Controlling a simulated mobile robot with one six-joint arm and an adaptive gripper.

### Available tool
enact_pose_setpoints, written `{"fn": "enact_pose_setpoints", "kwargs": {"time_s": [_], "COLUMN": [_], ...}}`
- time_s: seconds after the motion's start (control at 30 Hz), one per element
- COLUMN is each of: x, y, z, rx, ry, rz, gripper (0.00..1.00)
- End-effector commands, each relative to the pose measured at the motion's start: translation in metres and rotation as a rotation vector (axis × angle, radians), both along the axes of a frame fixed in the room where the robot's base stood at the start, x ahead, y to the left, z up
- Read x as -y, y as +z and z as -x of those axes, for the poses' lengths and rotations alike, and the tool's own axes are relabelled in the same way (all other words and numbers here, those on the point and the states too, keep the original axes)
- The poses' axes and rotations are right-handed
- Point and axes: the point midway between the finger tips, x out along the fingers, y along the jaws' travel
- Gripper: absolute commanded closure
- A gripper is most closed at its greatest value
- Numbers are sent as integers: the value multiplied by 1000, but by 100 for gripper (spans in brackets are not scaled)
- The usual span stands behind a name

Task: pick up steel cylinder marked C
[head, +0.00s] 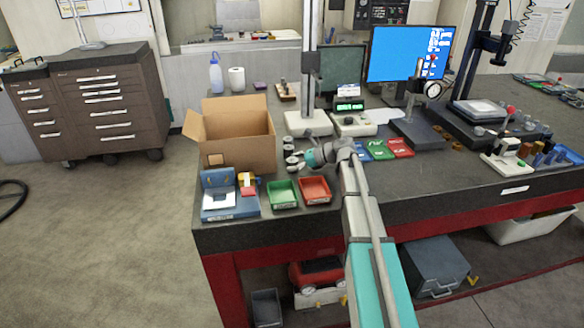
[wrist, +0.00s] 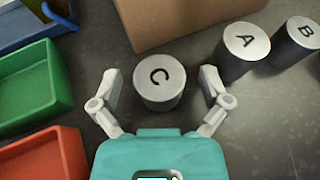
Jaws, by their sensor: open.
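The steel cylinder marked C (wrist: 160,84) stands upright on the dark bench top in the wrist view, its letter facing the camera. My gripper (wrist: 160,90) is open, with one finger on each side of the cylinder and a visible gap on both sides. In the head view my gripper (head: 302,160) is low over the bench, to the right of the cardboard box. Cylinders marked A (wrist: 243,50) and B (wrist: 298,40) stand to the right of C in the wrist view. In the head view the cylinders are small and partly hidden by my gripper.
The cardboard box (head: 236,148) is close beyond cylinder C. A green bin (head: 283,194) and a red bin (head: 315,190) sit at the bench front. A blue tray (head: 230,208) stands left of them. A grey stand base (head: 308,122) is behind.

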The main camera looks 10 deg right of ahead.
Motion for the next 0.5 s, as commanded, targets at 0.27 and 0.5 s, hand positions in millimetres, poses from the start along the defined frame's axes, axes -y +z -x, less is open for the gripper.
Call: {"fn": "enact_pose_setpoints", "kwargs": {"time_s": [0.27, 0.5], "x": [0, 1], "y": [0, 0], "z": [0, 0], "rx": [0, 0], "ry": [0, -1], "rz": [0, 0], "gripper": [3, 5]}}
